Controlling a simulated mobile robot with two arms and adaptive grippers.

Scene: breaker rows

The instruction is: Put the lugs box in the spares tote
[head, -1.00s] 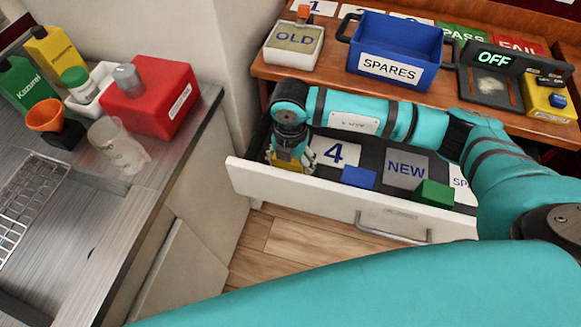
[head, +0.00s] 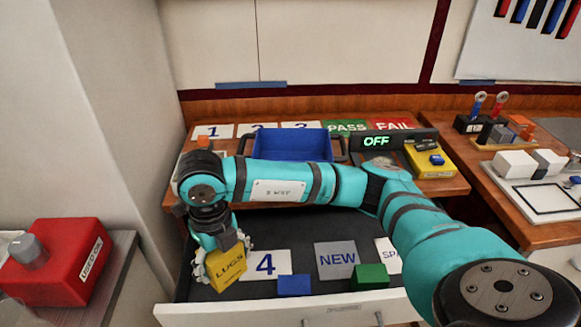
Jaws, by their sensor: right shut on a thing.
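The yellow lugs box (head: 226,268) is in my right gripper (head: 222,254), its LUGS label facing the camera. The gripper is shut on it and holds it tilted, over the left part of the open drawer, left of the 4 card. The blue spares tote (head: 291,139) stands on the wooden bench behind my right arm. My forearm crosses in front of it and hides its front and lower part; its rim and some of the inside show. My left gripper is not in view.
The open drawer (head: 371,306) holds a blue block (head: 294,285), a green block (head: 371,276) and cards marked 4 (head: 265,265) and NEW (head: 338,261). A yellow device (head: 430,160) and an OFF display (head: 377,141) stand right of the tote. A red container (head: 58,262) stands at left.

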